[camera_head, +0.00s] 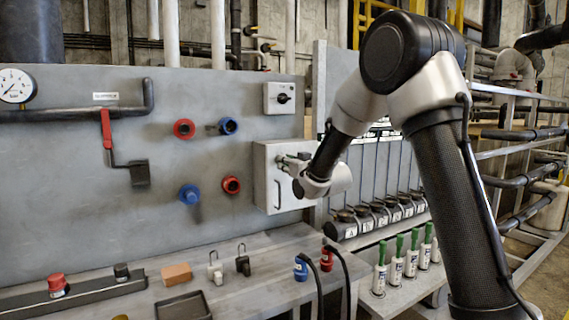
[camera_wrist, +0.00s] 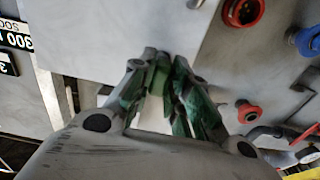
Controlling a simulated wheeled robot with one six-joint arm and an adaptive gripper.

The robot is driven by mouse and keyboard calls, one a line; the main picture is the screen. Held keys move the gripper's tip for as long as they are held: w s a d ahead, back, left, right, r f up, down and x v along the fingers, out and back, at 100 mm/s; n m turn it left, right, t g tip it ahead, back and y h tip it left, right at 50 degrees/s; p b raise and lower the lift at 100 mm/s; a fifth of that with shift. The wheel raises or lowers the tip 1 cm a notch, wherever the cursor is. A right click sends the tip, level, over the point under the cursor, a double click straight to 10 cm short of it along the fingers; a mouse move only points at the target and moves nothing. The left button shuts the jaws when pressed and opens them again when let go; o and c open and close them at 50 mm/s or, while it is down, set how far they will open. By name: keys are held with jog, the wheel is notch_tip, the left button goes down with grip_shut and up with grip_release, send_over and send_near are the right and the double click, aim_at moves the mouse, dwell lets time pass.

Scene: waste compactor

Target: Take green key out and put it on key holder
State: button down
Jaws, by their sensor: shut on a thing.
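My gripper (camera_head: 289,167) is at the front of a pale grey box (camera_head: 268,150) on the upright panel, near the box's upper part. In the wrist view my gripper (camera_wrist: 164,62) has its fingertips close together at the pale box face. A green piece, apparently the green key (camera_wrist: 158,78), shows between the fingers and is mostly hidden by them. I cannot tell whether it is still inserted in the box. In the head view my gripper hides the key. I cannot identify the key holder with certainty.
A dark handle (camera_head: 277,193) stands on the box front. A switch box (camera_head: 283,97) is above it. Red and blue fittings (camera_head: 184,129) project from the panel to the left. Several green-handled upright pieces (camera_head: 397,262) stand on a low ledge at the right. A bench (camera_head: 235,290) lies below.

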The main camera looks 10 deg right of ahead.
jog(key=shift+s+d, duration=0.15)
jog(key=shift+s, duration=0.3)
dwell(0.6)
jog(key=shift+v, duration=2.45)
